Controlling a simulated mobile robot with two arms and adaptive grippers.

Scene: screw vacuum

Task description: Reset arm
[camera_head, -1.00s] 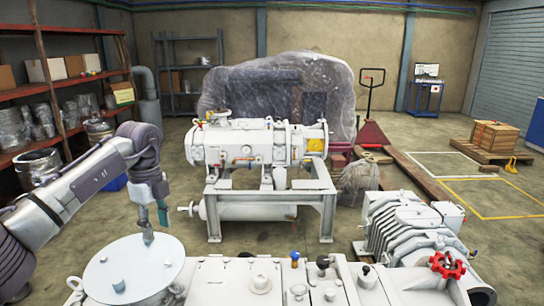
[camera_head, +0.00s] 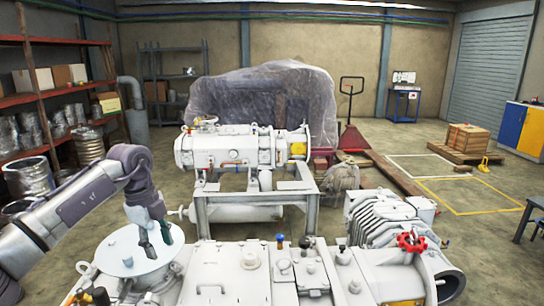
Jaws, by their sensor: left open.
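My left arm comes in from the left. Its gripper (camera_head: 154,238) points down with its fingers apart, over the round pale plate (camera_head: 118,258) on the white machine. Nothing shows between the fingers. I cannot tell whether the fingertips touch the plate. My right gripper is not in view. The white vacuum machine (camera_head: 222,262) fills the front, with several knobs on its top and a red handwheel (camera_head: 411,241) at its right. A ribbed grey-white block (camera_head: 380,219) stands on the right of it.
A second white pump on a grey frame (camera_head: 203,215) stands just behind. Shelves (camera_head: 98,87) line the left wall. A plastic-wrapped bulk (camera_head: 225,95) and a red pallet jack (camera_head: 352,135) stand farther back. Open floor (camera_head: 480,240) lies to the right.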

